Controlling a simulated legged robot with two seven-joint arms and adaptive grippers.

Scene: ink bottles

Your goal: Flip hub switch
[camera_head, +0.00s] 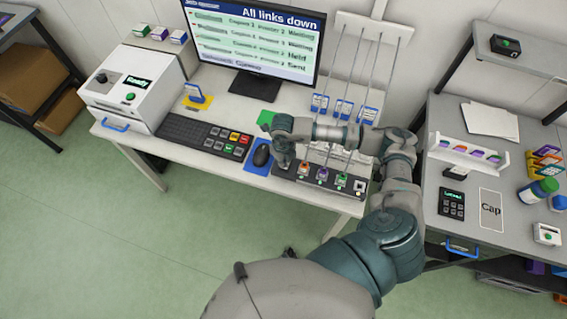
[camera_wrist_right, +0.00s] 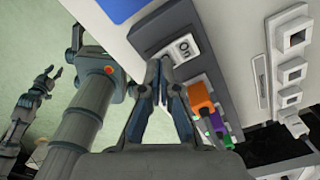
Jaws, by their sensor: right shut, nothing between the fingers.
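The hub (camera_head: 320,183) is a dark strip at the front right of the white desk, with orange, purple and green plugs in it. My right gripper (camera_head: 283,163) is over the hub's left end, pointing down. In the right wrist view its fingers (camera_wrist_right: 166,62) are shut and empty, with the tips just beside the label. The fingertips hide the switch itself, and contact cannot be told. My left gripper (camera_wrist_right: 47,79) shows small at the left of that view, fingers apart, away from the hub.
A mouse (camera_head: 261,156) on a blue pad and a keyboard (camera_head: 200,134) lie left of the hub. The monitor (camera_head: 255,40) reads "All links down". Hanging cables with blue tags (camera_head: 343,108) stand behind. A grey side table (camera_head: 478,233) is at the right.

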